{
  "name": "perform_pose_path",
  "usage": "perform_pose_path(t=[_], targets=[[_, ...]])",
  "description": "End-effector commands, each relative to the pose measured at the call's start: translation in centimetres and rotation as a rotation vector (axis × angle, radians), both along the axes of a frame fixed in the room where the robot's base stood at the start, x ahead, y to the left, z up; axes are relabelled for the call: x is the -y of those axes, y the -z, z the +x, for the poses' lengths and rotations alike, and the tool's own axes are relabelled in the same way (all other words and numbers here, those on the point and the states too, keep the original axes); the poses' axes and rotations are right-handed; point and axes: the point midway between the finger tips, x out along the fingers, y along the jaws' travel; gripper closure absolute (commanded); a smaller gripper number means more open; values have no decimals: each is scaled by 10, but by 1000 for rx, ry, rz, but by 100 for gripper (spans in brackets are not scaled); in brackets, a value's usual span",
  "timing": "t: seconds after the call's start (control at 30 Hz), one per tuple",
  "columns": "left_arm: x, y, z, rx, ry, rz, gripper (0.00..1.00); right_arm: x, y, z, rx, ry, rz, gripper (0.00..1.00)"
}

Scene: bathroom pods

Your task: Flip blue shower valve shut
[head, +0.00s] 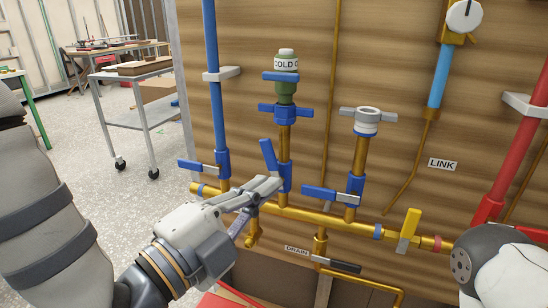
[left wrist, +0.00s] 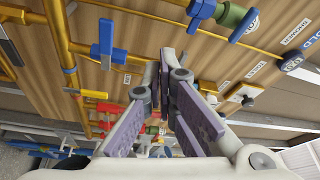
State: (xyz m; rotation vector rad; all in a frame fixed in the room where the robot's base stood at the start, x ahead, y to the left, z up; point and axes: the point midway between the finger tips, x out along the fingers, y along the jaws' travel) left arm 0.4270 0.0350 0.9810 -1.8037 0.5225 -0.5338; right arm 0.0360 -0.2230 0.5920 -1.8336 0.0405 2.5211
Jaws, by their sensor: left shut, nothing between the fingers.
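Several blue-handled valves sit on the brass pipes of a wooden wall. On the middle branch, below the green COLD cap (head: 286,88), a blue lever (head: 268,157) stands up, tilted left. A second blue lever (head: 197,167) lies roughly level by the blue pipe. A third blue lever (head: 319,193) lies level on the branch to the right.
A brass manifold (head: 300,214) runs below the valves. A yellow lever (head: 408,229) and a red pipe (head: 522,145) are at the right. A black-handled drain valve (head: 333,264) sits below. A grey cart (head: 140,100) stands left on open floor.

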Motion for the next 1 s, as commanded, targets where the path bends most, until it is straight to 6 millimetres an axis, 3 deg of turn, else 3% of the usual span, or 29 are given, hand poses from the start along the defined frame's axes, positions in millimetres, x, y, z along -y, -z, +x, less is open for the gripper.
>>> perform_pose_path(t=[0.37, 0.8, 1.0], targets=[[5, 0, 7, 0, 1, 0, 100, 0, 0, 1, 3, 1, 1, 100], [59, -8, 80, -3, -1, -2, 100, -1, 4, -2, -8, 2, 1, 100], [32, 0, 90, -5, -4, -1, 100, -1, 4, -2, -9, 2, 1, 100]])
